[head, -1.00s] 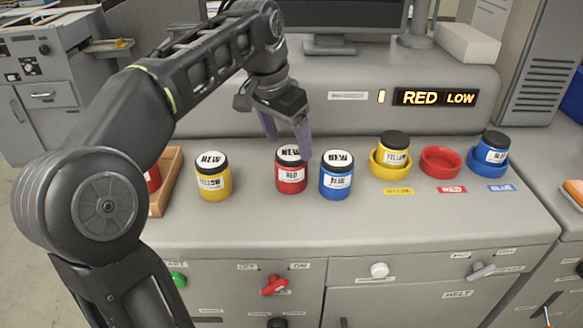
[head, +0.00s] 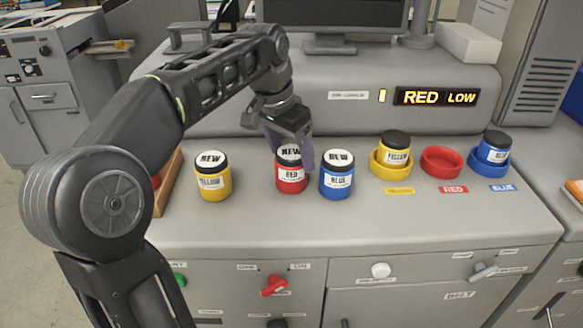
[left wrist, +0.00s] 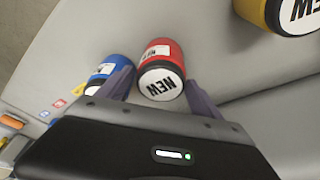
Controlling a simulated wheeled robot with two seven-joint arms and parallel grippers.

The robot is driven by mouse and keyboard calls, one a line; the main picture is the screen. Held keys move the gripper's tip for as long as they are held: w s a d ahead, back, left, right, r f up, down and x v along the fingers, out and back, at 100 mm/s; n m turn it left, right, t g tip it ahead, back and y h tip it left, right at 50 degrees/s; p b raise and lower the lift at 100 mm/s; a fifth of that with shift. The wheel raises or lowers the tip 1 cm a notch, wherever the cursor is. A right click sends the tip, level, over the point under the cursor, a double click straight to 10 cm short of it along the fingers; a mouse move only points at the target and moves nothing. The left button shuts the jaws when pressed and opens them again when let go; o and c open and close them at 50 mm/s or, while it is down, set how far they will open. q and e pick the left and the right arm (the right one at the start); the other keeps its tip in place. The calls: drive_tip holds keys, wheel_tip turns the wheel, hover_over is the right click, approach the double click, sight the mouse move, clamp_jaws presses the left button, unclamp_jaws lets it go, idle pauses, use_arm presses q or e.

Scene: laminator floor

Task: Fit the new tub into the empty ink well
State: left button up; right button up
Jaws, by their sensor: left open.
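The new red tub (head: 290,172), with a black lid marked NEW, stands upright on the grey counter between the new yellow tub (head: 213,178) and the new blue tub (head: 337,176). My left gripper (head: 291,150) is open around its upper part. In the left wrist view the red tub (left wrist: 161,68) lies between the two open fingers (left wrist: 160,90), with the blue tub (left wrist: 100,72) just outside one finger. The red ink well (head: 441,163) is empty. The yellow well (head: 376,170) and blue well (head: 474,166) each hold a tub. My right gripper is not seen.
A lit sign (head: 436,97) reads RED LOW. A wooden tray (head: 168,182) with something red in it is partly hidden behind my left arm. The counter in front of the tubs is clear. A monitor stands at the back.

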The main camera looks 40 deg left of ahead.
use_arm(q)
drive_tip(key=x, duration=0.3)
drive_tip(key=shift+w+f, duration=0.1)
drive_tip(key=shift+f, duration=0.2)
drive_tip(key=shift+c, duration=0.3)
clamp_jaws()
drive_tip(key=shift+r, duration=0.55)
wheel_tip(320, 180, up, 4)
drive_tip(key=shift+r, duration=0.2)
wheel_tip(320, 180, up, 4)
drive_tip(key=p, duration=0.2)
drive_tip(key=shift+f+p, duration=0.1)
drive_tip(key=shift+p, duration=0.25)
drive_tip(key=shift+r+p, duration=0.5)
